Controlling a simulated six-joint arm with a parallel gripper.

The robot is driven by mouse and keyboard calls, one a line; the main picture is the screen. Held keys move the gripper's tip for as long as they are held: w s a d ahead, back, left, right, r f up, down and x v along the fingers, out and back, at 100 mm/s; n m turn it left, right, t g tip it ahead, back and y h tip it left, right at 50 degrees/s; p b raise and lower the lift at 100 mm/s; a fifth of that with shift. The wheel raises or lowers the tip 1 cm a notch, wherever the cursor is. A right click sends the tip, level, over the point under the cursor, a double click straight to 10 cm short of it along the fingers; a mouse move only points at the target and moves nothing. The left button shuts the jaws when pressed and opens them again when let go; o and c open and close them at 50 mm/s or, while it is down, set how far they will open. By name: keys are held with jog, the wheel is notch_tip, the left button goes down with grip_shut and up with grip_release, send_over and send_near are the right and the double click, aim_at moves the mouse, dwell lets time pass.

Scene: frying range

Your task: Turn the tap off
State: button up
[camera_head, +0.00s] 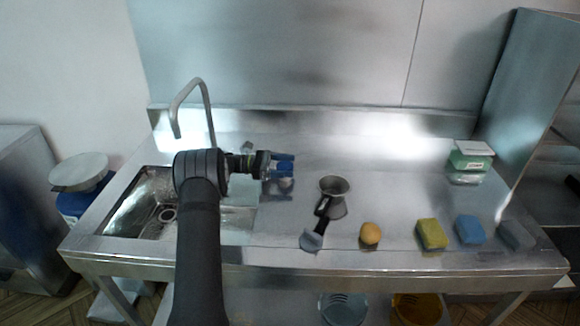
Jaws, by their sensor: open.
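The metal tap (208,108) rises at the back of the counter on the left, and its bent spout hangs over the sink (125,212). No water stream shows below the spout. The tap's foot is hidden behind my arm, and I cannot make out its handle clearly. My gripper (286,163), with blue fingers, is open and empty. It points right, above the counter to the right of the tap and sink, apart from the tap.
A metal jug (334,197), a dark-handled scraper (313,238), a round orange-yellow item (370,235) and yellow (432,234), blue (469,230) and grey (516,236) sponges stand on the counter. A green-and-white box (470,157) is at the back right. The mid-back counter is clear.

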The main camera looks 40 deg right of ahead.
jog(key=v, duration=1.5)
jog(key=shift+w+a, duration=0.2)
jog(key=shift+a, duration=0.1)
jog(key=x, duration=1.7)
jog(key=shift+s+d, duration=0.15)
jog(key=shift+d, duration=0.05)
